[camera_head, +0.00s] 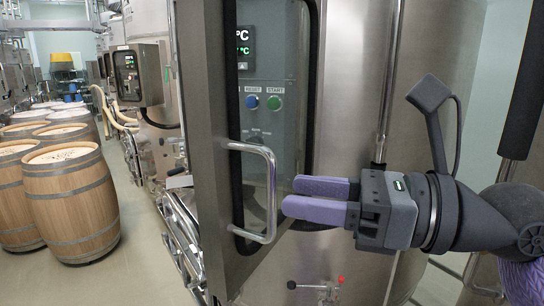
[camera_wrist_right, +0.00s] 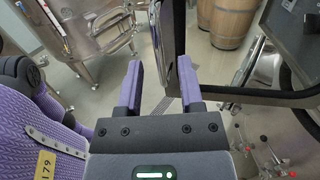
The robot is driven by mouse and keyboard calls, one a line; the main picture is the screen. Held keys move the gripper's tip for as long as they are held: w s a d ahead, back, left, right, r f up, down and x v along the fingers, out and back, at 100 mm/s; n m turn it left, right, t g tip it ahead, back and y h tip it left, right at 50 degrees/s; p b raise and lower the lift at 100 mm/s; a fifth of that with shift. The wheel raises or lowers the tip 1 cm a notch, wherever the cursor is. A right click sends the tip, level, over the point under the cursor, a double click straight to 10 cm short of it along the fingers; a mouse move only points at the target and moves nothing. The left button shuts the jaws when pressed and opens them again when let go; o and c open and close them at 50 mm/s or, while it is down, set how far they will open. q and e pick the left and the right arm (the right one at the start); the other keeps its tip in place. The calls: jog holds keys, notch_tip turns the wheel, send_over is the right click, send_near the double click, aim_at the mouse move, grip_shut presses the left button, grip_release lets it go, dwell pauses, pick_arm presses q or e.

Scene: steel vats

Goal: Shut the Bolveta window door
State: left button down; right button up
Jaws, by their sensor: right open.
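The Bolveta window door (camera_head: 213,110) is on a steel vat, a steel-framed panel with a dark-edged window. Its angle looks turned from the vat's front; how wide the gap is I cannot tell. A bent steel bar handle (camera_head: 272,195) sticks out from it. Behind the window show a display (camera_head: 245,48) and blue and green buttons (camera_head: 273,103). My right gripper (camera_head: 289,197) is open, its purple fingertips just right of the handle; contact is unclear. In the right wrist view the gripper (camera_wrist_right: 161,85) shows spread fingers, with a shiny metal part beside the right finger. My left gripper is not in view.
Wooden barrels (camera_head: 72,195) stand at left on the floor. Another control box (camera_head: 138,75) is further back. Steel pipework is below left of the door, and a red-knobbed valve (camera_head: 325,290) is below my right gripper. A legged steel vat (camera_wrist_right: 85,30) shows in the wrist view.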

aim_at(272, 241)
jog(key=p+x, duration=0.1)
jog(key=x, duration=0.3)
grip_shut()
dwell(1.4)
